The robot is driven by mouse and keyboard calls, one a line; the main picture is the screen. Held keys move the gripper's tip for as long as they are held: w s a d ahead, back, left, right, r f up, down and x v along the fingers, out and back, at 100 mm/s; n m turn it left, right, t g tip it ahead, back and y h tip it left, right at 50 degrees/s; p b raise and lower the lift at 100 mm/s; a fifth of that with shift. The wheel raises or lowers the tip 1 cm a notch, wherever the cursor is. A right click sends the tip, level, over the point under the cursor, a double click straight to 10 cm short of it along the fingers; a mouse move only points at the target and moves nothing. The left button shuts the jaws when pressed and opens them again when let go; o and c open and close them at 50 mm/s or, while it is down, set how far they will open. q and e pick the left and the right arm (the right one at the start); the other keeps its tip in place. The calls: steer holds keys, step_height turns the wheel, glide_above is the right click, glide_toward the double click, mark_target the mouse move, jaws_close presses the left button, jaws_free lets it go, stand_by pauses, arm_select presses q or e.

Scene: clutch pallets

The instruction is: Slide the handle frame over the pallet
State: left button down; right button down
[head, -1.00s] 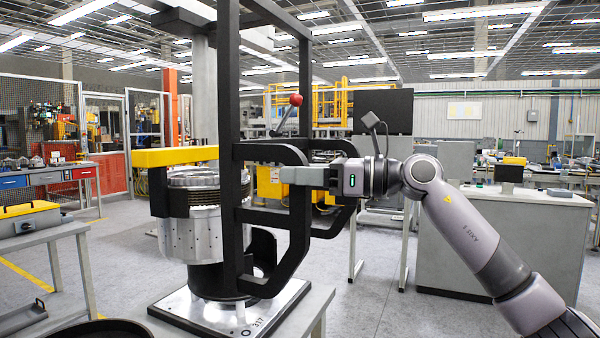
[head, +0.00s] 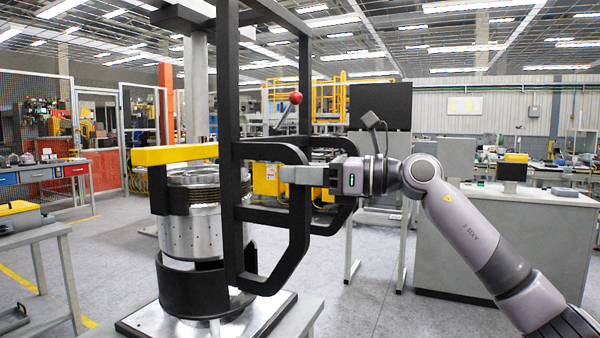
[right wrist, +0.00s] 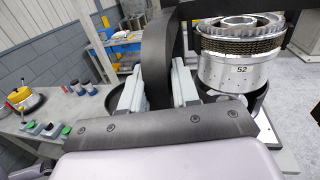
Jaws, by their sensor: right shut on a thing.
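The black handle frame (head: 228,110) stands upright in the head view, with a loop handle on its right side. My right gripper (head: 305,175) is shut on this loop; in the right wrist view its grey fingers sit on both sides of the black bar (right wrist: 157,65). A yellow bar (head: 175,155) reaches left at the frame's height, above the metal clutch drum (head: 190,232). The drum also shows in the wrist view (right wrist: 241,70), marked 52. A black curved cup (head: 190,292) wraps its lower part above the pallet plate (head: 142,322). The frame partly hides the drum.
A red-ball lever (head: 295,98) shows behind the frame. A grey desk (head: 510,240) stands at the right and a table with a yellow-topped box (head: 20,216) at the left. Open floor (head: 370,300) lies between the pallet and the desk.

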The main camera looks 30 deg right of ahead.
steer(key=shift+w+d, duration=0.1)
steer(key=shift+d, duration=0.05)
steer(key=shift+d+r, duration=0.1)
stand_by(0.3)
steer(key=c, duration=1)
jaws_free()
steer(key=shift+w, duration=0.15)
steer(key=b+v, duration=0.2)
steer(key=v, duration=0.5)
